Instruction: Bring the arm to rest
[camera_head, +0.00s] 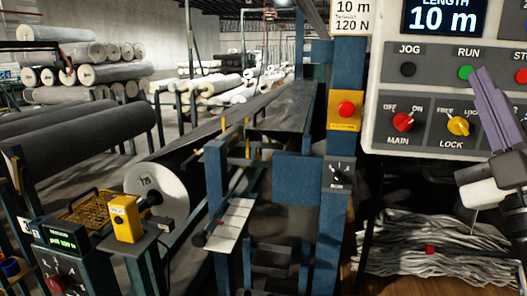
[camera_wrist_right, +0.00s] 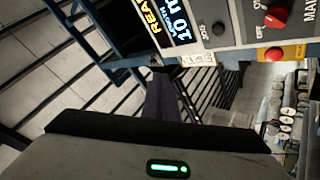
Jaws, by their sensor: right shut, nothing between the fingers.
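My right gripper (camera_head: 484,82) is at the right edge of the head view, with its purple fingers closed together and pointing up. It is in front of the right part of the grey control panel (camera_head: 380,139) and overlaps it in the picture; I cannot tell a contact. In the right wrist view the shut purple fingers (camera_wrist_right: 160,85) hold nothing, and the panel with its display (camera_wrist_right: 170,20) is beyond them. My left gripper is not in view.
The panel carries a red MAIN knob (camera_head: 403,122), a yellow LOCK knob (camera_head: 458,126) and a green RUN button (camera_head: 466,73). A blue post (camera_head: 335,225) with a red button (camera_head: 346,109) stands left of it. Grey rolls (camera_head: 85,130) lie at left. Crumpled grey material (camera_head: 430,262) lies below the panel.

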